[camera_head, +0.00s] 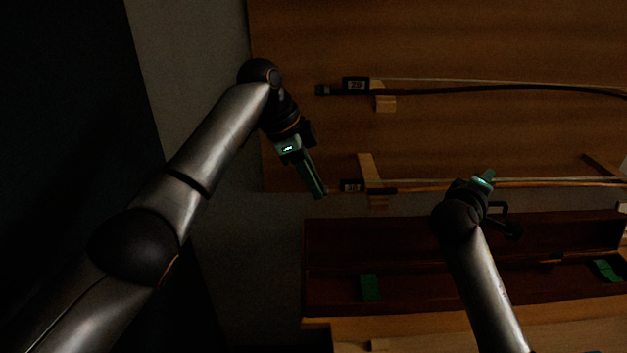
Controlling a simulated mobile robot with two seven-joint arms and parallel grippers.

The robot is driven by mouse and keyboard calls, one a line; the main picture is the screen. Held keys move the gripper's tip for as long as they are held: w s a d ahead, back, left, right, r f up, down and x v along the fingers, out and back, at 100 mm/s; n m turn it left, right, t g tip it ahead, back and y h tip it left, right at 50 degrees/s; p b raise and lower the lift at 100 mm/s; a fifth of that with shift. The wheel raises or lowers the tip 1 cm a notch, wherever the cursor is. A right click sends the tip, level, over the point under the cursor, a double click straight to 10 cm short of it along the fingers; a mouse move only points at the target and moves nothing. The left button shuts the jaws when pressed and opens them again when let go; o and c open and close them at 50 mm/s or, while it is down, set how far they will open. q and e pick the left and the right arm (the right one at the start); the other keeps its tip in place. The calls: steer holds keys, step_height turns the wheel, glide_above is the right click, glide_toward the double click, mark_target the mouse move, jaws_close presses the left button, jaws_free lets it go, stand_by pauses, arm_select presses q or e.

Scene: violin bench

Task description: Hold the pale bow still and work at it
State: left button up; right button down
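The pale bow (550,184) lies across two wooden rests, with its light stick running left to right near the bench's front edge. Its dark frog (352,186) is at the left end, by the left rest (367,167). My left gripper (321,193) points down and right, with its fingertips right beside the bow's left end. I cannot tell whether they touch it or how far apart they are. My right gripper (487,180) is at the middle of the bow stick and covers part of it. Its fingers are mostly hidden, so its grip does not show.
A dark bow (470,90) lies behind, parallel, on a small wooden block (385,103). An open dark red case (420,292) with green pieces (370,287) inside lies in front. The wooden bench (470,135) is clear between the bows. The picture is dim.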

arm_select(q)
steer(key=o, duration=0.4)
steer(key=shift+r, duration=0.1)
steer(key=v, duration=1.2)
steer(key=shift+a, duration=0.1)
